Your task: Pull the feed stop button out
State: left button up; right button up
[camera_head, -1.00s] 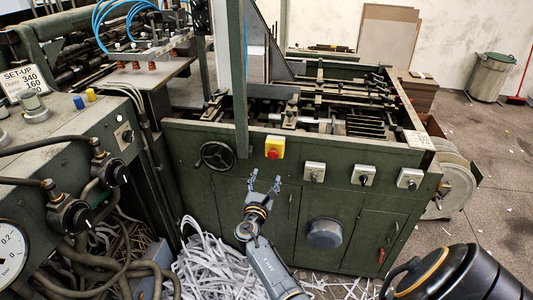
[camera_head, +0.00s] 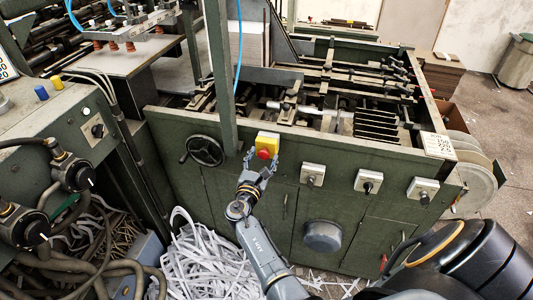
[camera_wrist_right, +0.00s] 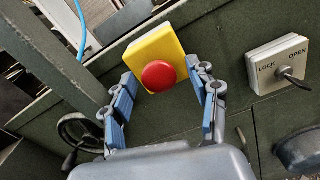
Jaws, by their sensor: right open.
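The feed stop button is a red mushroom head (camera_head: 263,154) on a yellow box (camera_head: 268,139) on the green machine's front panel. In the right wrist view the red button (camera_wrist_right: 159,76) sits in front of the yellow box (camera_wrist_right: 153,46). My right gripper (camera_head: 262,163) is open, its fingertips just below and to either side of the button. In the wrist view the two blue-padded fingers of the right gripper (camera_wrist_right: 165,80) flank the button with visible gaps. Whether the fingertips reach past the button's head in depth is hard to tell. My left gripper is not in view.
Right of the button are several grey switch boxes, the nearest a LOCK/OPEN switch (camera_wrist_right: 278,65). A black handwheel (camera_head: 205,151) is to its left. A green post (camera_head: 221,75) rises above the panel. Shredded paper (camera_head: 200,262) lies on the floor below.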

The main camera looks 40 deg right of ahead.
jog(key=shift+s+a+r, duration=0.1)
jog(key=shift+a, duration=0.05)
jog(key=shift+c, duration=0.5)
grip_shut()
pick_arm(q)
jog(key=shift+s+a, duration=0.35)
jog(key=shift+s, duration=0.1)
pick_arm(e)
jog(key=shift+s+a, duration=0.35)
jog(key=shift+a, duration=0.1)
jog(key=shift+c, duration=0.3)
grip_release()
jog(key=shift+o, duration=0.8)
